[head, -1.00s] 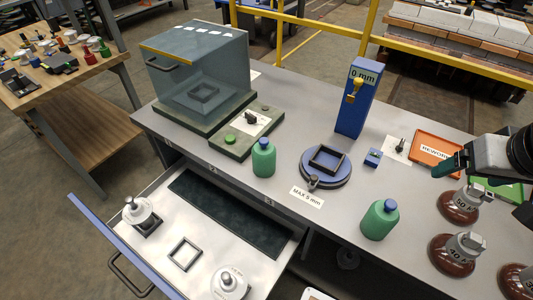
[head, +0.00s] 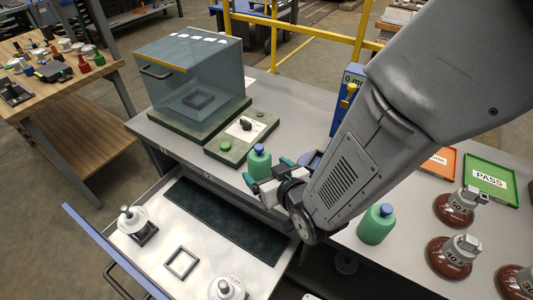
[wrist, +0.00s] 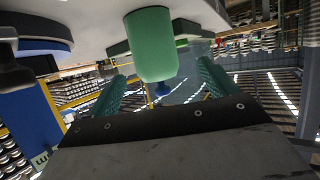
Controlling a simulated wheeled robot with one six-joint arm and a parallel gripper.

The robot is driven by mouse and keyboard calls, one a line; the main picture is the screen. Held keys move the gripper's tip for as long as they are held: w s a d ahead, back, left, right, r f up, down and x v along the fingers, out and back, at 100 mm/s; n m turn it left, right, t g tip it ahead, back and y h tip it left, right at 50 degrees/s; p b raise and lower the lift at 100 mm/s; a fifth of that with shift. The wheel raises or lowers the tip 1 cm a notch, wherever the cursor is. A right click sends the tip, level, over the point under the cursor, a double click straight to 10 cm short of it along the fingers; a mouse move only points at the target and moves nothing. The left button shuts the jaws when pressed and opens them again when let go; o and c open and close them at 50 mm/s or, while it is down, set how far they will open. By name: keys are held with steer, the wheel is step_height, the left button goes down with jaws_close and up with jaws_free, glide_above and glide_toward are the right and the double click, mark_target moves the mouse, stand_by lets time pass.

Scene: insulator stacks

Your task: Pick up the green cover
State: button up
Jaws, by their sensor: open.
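A green cover (head: 258,163) with a blue knob stands upright on the grey bench, left of my arm in the head view. A second, similar green cover (head: 377,226) stands on the bench to the right of my arm. My gripper (head: 269,172) is open, its green fingers at the left cover. In the wrist view, which is upside down, the green cover (wrist: 150,45) stands between the two fingers of the gripper (wrist: 162,75), with a gap on each side. My arm hides part of the bench.
A glass-like box (head: 195,75) and a dark green block (head: 241,138) stand behind the left cover. The open drawer (head: 150,262) lies in front. Brown insulators (head: 455,207), a green PASS tray (head: 490,178) and a blue gauge (head: 345,95) are to the right.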

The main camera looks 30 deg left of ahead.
mark_target(260, 161)
steer(key=x, duration=0.6)
steer(key=shift+w+d, duration=0.1)
steer(key=shift+w, duration=0.2)
steer(key=c, duration=1.1)
